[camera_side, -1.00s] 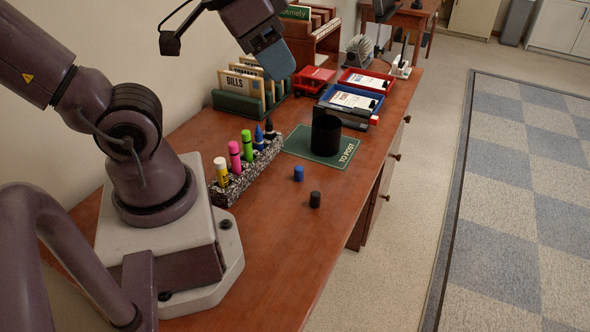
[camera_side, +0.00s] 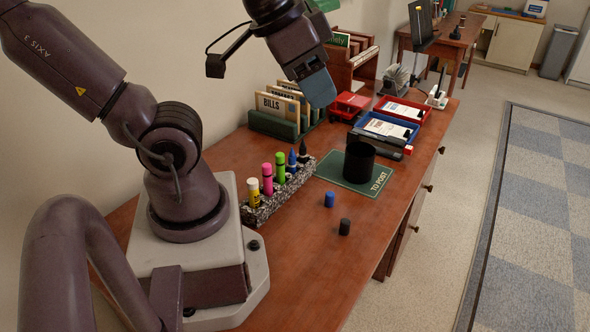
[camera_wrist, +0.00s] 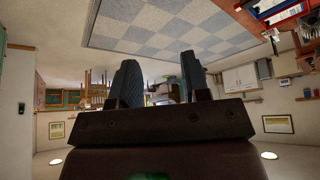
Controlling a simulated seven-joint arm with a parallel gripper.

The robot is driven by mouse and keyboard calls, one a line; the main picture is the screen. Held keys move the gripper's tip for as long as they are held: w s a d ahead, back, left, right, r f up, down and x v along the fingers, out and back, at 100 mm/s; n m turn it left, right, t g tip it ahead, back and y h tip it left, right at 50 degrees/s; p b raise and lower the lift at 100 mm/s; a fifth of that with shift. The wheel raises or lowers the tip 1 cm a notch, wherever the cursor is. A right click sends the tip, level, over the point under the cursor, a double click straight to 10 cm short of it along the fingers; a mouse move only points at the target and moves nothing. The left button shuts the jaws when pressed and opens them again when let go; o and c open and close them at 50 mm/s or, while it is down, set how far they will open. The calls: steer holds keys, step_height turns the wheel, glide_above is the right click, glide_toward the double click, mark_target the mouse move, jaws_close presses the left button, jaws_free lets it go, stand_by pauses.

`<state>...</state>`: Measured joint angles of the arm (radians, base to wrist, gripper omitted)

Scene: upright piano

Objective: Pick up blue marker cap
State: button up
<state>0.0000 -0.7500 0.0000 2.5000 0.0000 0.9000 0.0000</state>
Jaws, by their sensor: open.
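The blue marker cap (camera_side: 330,199) stands on the wooden desk (camera_side: 285,268), in front of the green mat, in the side view. A black cap (camera_side: 345,227) stands just nearer the camera, apart from it. A blue marker (camera_side: 292,162) with a pointed top stands in the speckled holder (camera_side: 256,213) among several markers. My gripper (camera_side: 319,90) is high over the back of the desk, well above and away from the blue cap. In the wrist view its two fingers (camera_wrist: 160,80) are spread with nothing between them. The blue cap is not visible in the wrist view.
A black cup (camera_side: 359,161) stands on the green "TO POST" mat (camera_side: 335,177) behind the caps. A letter rack (camera_side: 272,122), a red hole-punch-like object (camera_side: 350,106) and trays (camera_side: 386,128) stand farther back. The desk's right edge is near the caps. Desk around the caps is clear.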

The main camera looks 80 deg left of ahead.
stand_by(0.3)
steer(key=shift+o, duration=1)
